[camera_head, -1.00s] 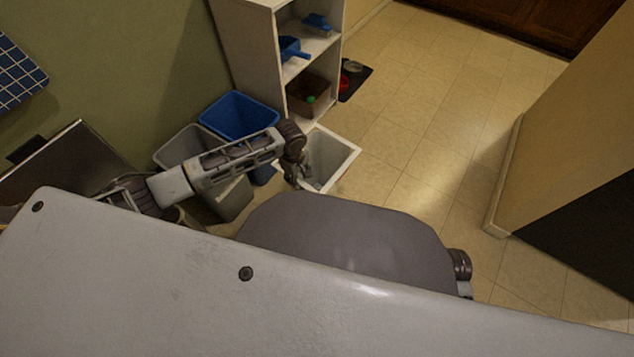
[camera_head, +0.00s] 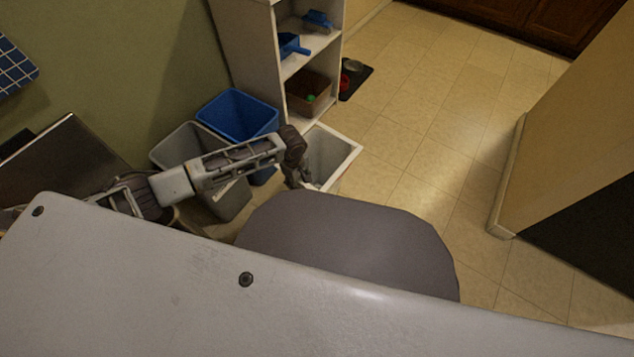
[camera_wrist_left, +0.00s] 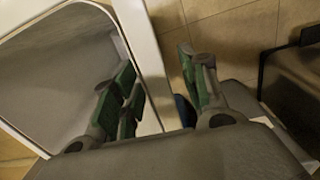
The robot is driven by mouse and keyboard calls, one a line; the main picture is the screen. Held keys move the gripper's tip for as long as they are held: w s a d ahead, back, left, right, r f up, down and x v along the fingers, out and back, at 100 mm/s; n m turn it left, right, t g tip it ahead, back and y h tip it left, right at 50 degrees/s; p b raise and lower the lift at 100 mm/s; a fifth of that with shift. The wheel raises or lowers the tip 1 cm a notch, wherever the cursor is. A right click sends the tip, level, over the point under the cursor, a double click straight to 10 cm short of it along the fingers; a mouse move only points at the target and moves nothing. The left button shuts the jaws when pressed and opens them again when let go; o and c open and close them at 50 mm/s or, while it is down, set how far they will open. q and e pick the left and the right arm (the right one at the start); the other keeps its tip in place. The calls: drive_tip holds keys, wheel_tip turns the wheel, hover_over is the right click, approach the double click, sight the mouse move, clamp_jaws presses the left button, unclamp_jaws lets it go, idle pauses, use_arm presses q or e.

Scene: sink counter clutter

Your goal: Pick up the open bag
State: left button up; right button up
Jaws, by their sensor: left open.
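I cannot make out an open bag for certain in either view. A white-rimmed container with a grey inside (camera_head: 332,155) stands on the floor by the shelf; it fills the upper left of the left wrist view (camera_wrist_left: 60,65). My left gripper (camera_head: 302,180) is at its near edge, partly hidden by my own body. In the left wrist view the left gripper (camera_wrist_left: 163,90) is open, with its fingers apart on either side of the white rim. I cannot tell whether they touch it. My right gripper is not in view.
A blue bin (camera_head: 238,112) and a grey bin (camera_head: 183,143) stand by the wall, behind and under my left arm. A white shelf (camera_head: 240,45) holds blue items and a brown box (camera_head: 305,90). Open tiled floor (camera_head: 430,120) lies right, before a wall corner (camera_head: 505,180).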

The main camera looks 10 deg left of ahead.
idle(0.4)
use_arm(q)
clamp_jaws()
drive_tip(key=shift+r, duration=0.1)
drive_tip(key=shift+r+p, duration=0.35)
drive_tip(key=shift+r, duration=0.2)
wheel_tip(320, 180, up, 6)
drive_tip(key=p, duration=0.3)
drive_tip(key=shift+r, duration=0.2)
drive_tip(key=shift+r+p, duration=0.65)
drive_tip(key=shift+r, duration=0.5)
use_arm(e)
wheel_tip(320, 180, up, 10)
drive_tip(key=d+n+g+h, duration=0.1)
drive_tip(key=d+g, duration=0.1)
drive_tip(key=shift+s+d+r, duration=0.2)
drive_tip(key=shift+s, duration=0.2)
